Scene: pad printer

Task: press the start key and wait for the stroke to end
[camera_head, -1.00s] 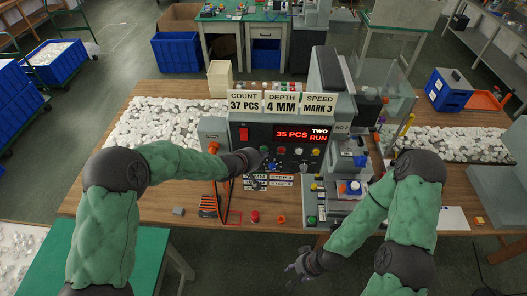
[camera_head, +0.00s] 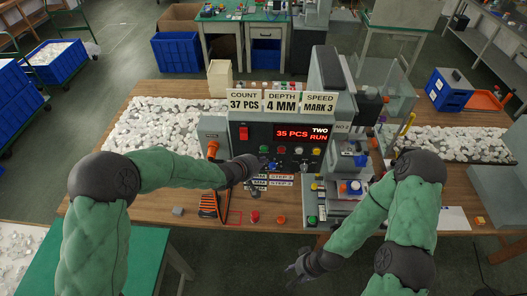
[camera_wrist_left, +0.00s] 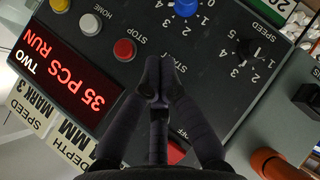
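The printer's dark control panel (camera_head: 290,163) has a lit red display (camera_head: 300,133) reading "35 PCS TWO RUN". A green key (camera_head: 264,149) stands at the left of the key row. In the left wrist view, the START label (camera_wrist_left: 163,58) lies right beside my left fingertips (camera_wrist_left: 160,72); the key there is hidden behind them. My left gripper (camera_head: 255,162) is shut and empty, close in front of the panel and just below the green key; contact cannot be told. My right gripper (camera_head: 291,275) looks open and empty, low in front of the table.
A red STOP key (camera_wrist_left: 124,50) and a speed knob (camera_wrist_left: 250,50) flank my left fingertips. An orange-black rack (camera_head: 212,205) stands below my left forearm.

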